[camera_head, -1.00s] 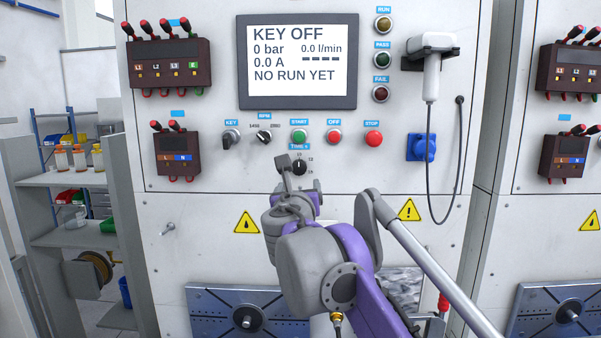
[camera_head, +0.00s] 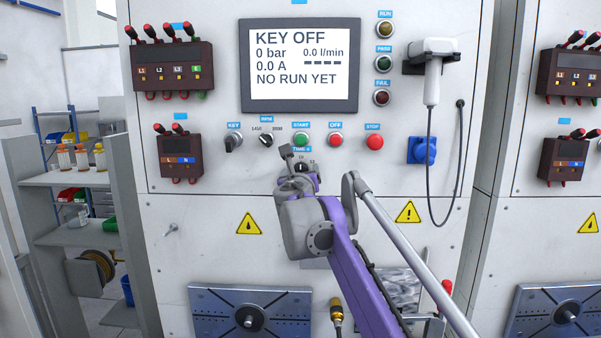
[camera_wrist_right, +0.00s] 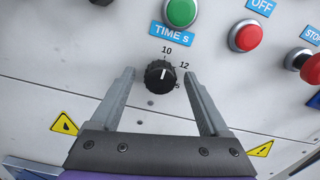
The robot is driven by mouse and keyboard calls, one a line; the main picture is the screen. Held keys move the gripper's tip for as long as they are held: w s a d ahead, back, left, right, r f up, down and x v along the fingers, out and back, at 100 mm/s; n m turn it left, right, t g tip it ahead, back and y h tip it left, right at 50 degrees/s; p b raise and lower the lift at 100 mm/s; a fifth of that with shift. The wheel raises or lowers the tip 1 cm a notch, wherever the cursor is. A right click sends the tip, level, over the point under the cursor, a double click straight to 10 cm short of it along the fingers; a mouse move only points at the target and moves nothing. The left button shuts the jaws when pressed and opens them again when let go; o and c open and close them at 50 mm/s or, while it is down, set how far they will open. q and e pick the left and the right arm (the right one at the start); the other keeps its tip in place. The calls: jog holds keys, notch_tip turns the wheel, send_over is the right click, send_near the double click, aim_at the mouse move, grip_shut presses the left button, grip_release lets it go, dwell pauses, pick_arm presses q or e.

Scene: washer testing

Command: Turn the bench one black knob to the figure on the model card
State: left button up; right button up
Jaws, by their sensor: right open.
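The black TIME s knob (camera_wrist_right: 159,77) is on the white panel. In the head view the knob (camera_head: 301,168) is partly covered by my right gripper (camera_head: 299,163). In the right wrist view my right gripper (camera_wrist_right: 157,82) is open, one finger on each side of the knob, with gaps visible. Whether the fingertips reach the knob's depth is unclear. No model card is recognisable. My left gripper is not in view.
Above the knob are the green START button (camera_head: 301,140), red OFF button (camera_head: 336,140) and STOP button (camera_head: 375,142). The KEY switch (camera_head: 233,143) and RPM knob (camera_head: 266,140) are to the left. The screen (camera_head: 304,65) reads KEY OFF. A cable hangs at right.

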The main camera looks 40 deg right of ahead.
grip_shut()
dwell(0.3)
jog(key=m, duration=2.3)
jog(key=shift+m, duration=0.4)
dwell(0.4)
